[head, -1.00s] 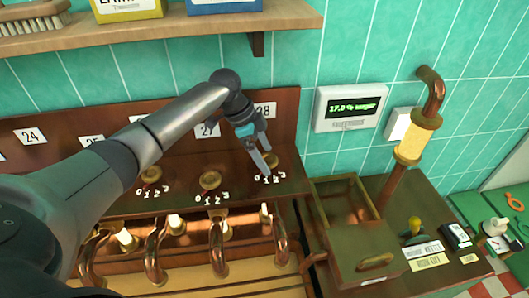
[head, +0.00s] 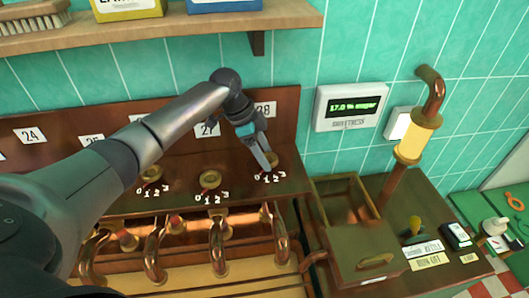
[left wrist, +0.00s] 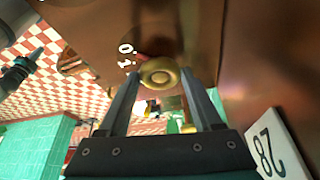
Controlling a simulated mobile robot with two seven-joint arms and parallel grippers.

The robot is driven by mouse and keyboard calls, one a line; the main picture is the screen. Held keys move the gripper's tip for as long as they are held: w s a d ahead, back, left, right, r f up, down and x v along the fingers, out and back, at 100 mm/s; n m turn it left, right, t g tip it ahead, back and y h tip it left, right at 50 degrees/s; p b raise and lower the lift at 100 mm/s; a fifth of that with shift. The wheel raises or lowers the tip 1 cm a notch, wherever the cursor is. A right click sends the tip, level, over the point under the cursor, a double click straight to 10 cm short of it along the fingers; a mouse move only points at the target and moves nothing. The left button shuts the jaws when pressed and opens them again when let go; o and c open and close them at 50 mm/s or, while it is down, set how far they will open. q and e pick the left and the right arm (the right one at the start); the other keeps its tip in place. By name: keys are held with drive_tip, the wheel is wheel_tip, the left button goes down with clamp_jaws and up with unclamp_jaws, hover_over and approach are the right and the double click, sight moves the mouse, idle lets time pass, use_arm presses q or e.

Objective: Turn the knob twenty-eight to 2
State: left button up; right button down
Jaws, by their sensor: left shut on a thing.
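Knob twenty-eight (head: 272,159) is a small round brass knob on the wooden panel, below the plate 28 (head: 265,109), with a dial marked 0 to 3 under it. My left gripper (head: 267,161) reaches it from above and hides part of it in the head view. In the left wrist view the knob (left wrist: 158,72) sits between the two fingers (left wrist: 161,78), and the gripper is shut on it. The knob's pointer setting is too small to tell.
Similar brass knobs (head: 210,180) stand to the left, with copper pipes (head: 217,245) below. An open wooden box (head: 345,205) and a column with a glass section (head: 413,142) are at the right.

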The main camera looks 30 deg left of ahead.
use_arm(q)
drive_tip(key=shift+s+r+n+t+p, duration=0.1)
drive_tip(key=shift+r+n+t+p, duration=0.15)
drive_tip(key=shift+n+p, duration=0.85)
drive_tip(key=shift+d+n+t+y+p, duration=0.1)
drive_tip(key=shift+n+t+y+p, duration=0.3)
drive_tip(key=shift+p, duration=0.5)
drive_tip(key=n, duration=0.2)
drive_tip(key=shift+d+f+n+t+y, duration=0.1)
drive_tip(key=shift+f+n+t+y, duration=0.1)
drive_tip(key=shift+n+t+y, duration=0.15)
drive_tip(key=n+y, duration=0.1)
drive_tip(key=n, duration=0.2)
drive_tip(key=n+y, duration=0.1)
drive_tip(key=n, duration=0.2)
drive_tip(key=shift+s+d+t, duration=0.15)
drive_tip(key=shift+d+t, duration=0.05)
drive_tip(key=shift+t, duration=0.1)
drive_tip(key=o, duration=1.4)
drive_tip(key=shift+c, duration=0.2)
drive_tip(key=v, duration=1.5)
drive_tip(key=shift+r, duration=0.15)
